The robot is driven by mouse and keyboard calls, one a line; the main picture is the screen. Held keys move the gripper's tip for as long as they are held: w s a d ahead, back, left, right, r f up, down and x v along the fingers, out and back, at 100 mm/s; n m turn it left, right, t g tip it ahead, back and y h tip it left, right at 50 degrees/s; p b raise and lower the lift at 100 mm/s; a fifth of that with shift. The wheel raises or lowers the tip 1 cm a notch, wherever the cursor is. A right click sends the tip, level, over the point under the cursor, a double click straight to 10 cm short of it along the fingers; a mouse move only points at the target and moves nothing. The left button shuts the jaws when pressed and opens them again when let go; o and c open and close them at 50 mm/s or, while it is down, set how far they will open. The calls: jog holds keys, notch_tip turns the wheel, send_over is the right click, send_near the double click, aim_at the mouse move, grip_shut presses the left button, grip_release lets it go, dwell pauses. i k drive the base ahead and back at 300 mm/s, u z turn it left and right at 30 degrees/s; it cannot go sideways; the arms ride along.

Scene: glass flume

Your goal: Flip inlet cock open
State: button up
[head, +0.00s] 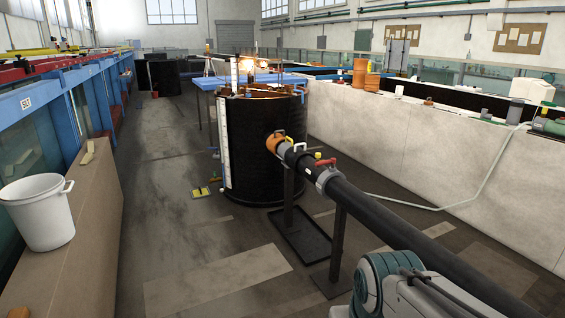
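A thick black pipe (400,225) runs from the lower right up to a round black tank (262,150). A small yellow knob (318,156) stands beside the red lever. I cannot tell which handle is the inlet cock, or how far it is turned. Part of my arm shows at the bottom right, close to the pipe. My gripper is out of the picture.
Dark stands (338,245) hold the pipe above the floor. A long pale wall (430,145) runs along the right, with a light hose crossing it. A white bucket (38,212) sits on a ledge at the left. The floor (170,215) left of the tank is mostly clear.

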aim_at(333, 161)
jog(key=z, duration=0.1)
jog(key=i, duration=3.6)
jog(key=z, duration=0.4)
